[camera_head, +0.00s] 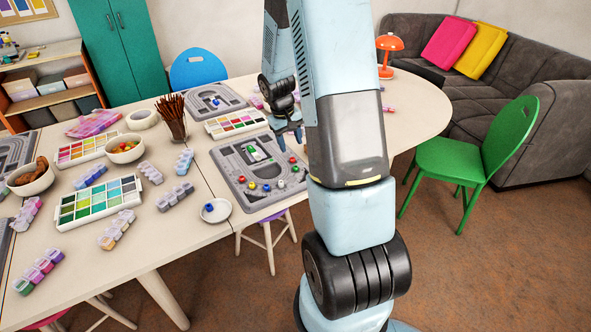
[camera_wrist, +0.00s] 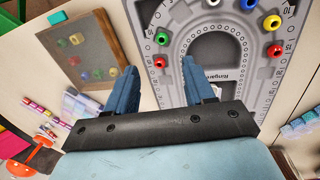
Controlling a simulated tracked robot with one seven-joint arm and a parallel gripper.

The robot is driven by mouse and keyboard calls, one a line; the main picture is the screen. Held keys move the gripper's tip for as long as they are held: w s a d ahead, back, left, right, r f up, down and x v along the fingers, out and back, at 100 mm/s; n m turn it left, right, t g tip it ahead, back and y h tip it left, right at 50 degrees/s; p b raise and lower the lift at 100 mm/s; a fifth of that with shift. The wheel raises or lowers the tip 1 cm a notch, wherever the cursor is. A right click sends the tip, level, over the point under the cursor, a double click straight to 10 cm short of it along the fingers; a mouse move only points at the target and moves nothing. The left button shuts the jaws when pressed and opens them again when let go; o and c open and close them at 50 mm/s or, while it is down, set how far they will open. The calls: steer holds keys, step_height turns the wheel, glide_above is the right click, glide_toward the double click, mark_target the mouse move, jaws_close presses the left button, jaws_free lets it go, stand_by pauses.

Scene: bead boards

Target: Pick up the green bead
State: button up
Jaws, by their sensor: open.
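In the wrist view a green bead (camera_wrist: 162,38) sits on the grey bead board (camera_wrist: 185,20), just beyond a red bead (camera_wrist: 159,62). My gripper (camera_wrist: 160,66) is open and empty, its blue fingers apart, with the red bead showing between the tips and the green bead farther ahead. In the head view my gripper (camera_head: 289,138) hangs over the far right part of the bead board (camera_head: 228,158).
Yellow (camera_wrist: 271,22), blue and red beads line the board's curved groove. A white dish (camera_head: 216,211) stands in front of the board in the head view. A paint set (camera_head: 236,122) and a cup of pencils (camera_head: 174,122) stand behind and left of it.

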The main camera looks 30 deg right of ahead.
glide_above(296, 168)
steer(key=f, duration=0.5)
steer(key=shift+w+a, duration=0.4)
steer(key=f, duration=0.5)
steer(key=shift+s+d, duration=0.1)
steer(key=shift+d, duration=0.15)
steer(key=shift+s+f, duration=0.15)
steer(key=shift+c, duration=0.2)
steer(key=shift+s+f, duration=0.1)
steer(key=shift+s, duration=0.05)
jaws_close()
